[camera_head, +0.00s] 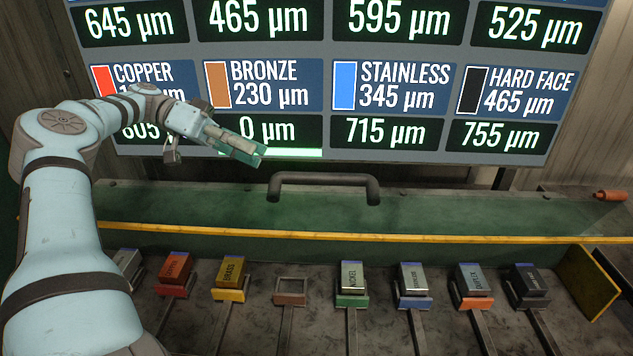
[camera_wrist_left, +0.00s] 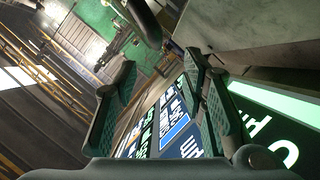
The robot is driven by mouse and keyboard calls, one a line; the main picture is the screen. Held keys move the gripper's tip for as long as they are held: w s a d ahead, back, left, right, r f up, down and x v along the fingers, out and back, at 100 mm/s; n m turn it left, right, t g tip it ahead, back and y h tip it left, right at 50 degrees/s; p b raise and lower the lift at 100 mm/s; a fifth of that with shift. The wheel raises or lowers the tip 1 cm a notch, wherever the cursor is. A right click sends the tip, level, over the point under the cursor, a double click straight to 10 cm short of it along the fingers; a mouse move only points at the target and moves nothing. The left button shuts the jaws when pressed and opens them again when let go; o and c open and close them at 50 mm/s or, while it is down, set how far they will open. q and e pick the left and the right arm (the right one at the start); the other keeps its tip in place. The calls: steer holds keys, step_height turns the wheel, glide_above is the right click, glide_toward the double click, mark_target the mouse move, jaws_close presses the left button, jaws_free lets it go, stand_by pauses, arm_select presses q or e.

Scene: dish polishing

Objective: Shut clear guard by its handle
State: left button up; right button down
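A dark bar handle (camera_head: 323,180) stands up along the back of the green panel, below the display. The clear guard is hard to tell from the panel behind it; its sheet and edges do not show clearly. My left gripper (camera_head: 248,150) is up and to the left of the handle, apart from it, in front of the display. In the left wrist view its two fingers (camera_wrist_left: 160,95) are spread with nothing between them. The dark curved handle (camera_wrist_left: 145,22) shows there beyond the fingers, near the top. My right gripper is in neither view.
A display board (camera_head: 390,80) with thickness readings rises behind the handle. A yellow strip (camera_head: 370,237) runs across the front of the green panel. Several labelled blocks in coloured holders stand in front; one brown holder (camera_head: 290,298) is empty. An orange-tipped rod (camera_head: 609,195) is at right.

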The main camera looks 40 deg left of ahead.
mark_target(311, 184)
arm_select(q)
steer(key=b+x, duration=0.2)
steer(key=x, duration=1.1)
steer(key=shift+s+r, duration=0.15)
steer(key=shift+c, duration=0.3)
steer(key=shift+s+d, duration=0.1)
jaws_close()
